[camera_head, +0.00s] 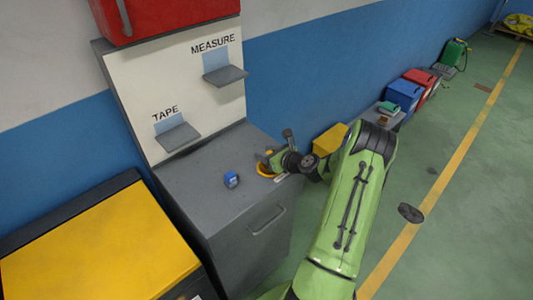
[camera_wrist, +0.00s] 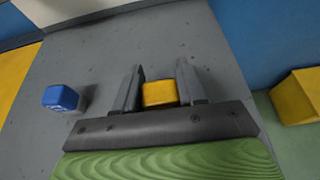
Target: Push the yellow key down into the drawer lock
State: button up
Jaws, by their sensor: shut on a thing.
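In the wrist view the yellow key (camera_wrist: 158,93) shows as a yellow block between the two fingers of my gripper (camera_wrist: 158,88), which is shut on it. In the head view my gripper (camera_head: 268,160) is over the right part of the grey cabinet top, with yellow showing at the fingers. The cabinet's drawer (camera_head: 266,226) has a bar handle and looks closed. The drawer lock is hidden by my gripper or too small to make out. I cannot tell how deep the key sits.
A small blue object (camera_head: 231,180) stands on the cabinet top (camera_head: 195,185), left of my gripper; the wrist view shows it too (camera_wrist: 60,98). A back panel with two small shelves (camera_head: 178,136) rises behind. A yellow-topped box (camera_head: 95,250) stands left.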

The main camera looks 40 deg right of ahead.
jog(key=shift+f, duration=0.15)
jog(key=shift+f, duration=0.35)
jog(key=shift+f, duration=0.15)
dwell(0.8)
